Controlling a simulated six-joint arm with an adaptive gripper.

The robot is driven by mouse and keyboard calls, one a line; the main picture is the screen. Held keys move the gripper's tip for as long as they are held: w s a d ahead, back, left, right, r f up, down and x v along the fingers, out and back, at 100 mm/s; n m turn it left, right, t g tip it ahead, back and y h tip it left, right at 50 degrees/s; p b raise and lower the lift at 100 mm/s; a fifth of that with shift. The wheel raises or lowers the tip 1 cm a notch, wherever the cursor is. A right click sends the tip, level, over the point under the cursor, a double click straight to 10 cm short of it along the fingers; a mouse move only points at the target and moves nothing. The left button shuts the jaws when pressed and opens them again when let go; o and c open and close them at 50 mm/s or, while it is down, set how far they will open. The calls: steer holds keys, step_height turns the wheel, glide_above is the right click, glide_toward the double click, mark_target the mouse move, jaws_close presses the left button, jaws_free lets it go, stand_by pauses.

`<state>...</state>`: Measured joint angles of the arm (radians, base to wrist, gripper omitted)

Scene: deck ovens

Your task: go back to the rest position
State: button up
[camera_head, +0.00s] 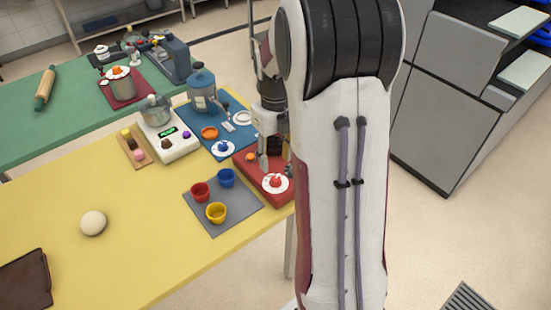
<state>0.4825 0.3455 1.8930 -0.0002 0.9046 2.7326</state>
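My gripper (273,160) points down over the red tray (255,186) at the right end of the yellow table. My own arm covers part of it, and the fingers are too small to tell whether they are open or shut. Below it on the tray is a white saucer (267,187) with a red piece (276,181) on it. A small orange piece (250,156) is near the gripper's left side. I see nothing clearly held.
A grey mat with red (200,192), blue (227,177) and yellow (216,212) cups lies left of the tray. A scale (170,145) and a blue-grey grinder (203,92) stand behind. Deck ovens (440,100) stand right. A dough ball (93,223) lies left.

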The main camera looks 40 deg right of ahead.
steer(key=shift+n, duration=0.3)
stand_by(0.4)
steer(key=n, duration=0.3)
steer(key=shift+s+f, duration=0.1)
steer(key=n, duration=0.1)
steer(key=s+n, duration=0.1)
steer(key=n, duration=0.1)
steer(key=a+n, duration=0.1)
steer(key=shift+s+f+n, duration=0.25)
steer(key=shift+f+n, duration=0.05)
steer(key=shift+f, duration=0.05)
steer(key=s+a+r+n+t, duration=0.2)
steer(key=s+a+r+n, duration=0.5)
steer(key=a+n, duration=0.3)
steer(key=s+a+r+n+t, duration=0.3)
steer(key=s+a+r+n, duration=0.5)
steer(key=n, duration=1)
steer(key=shift+s+a+r+n+t, duration=0.15)
steer(key=shift+s+a+n+t, duration=0.15)
steer(key=shift+s+a, duration=0.65)
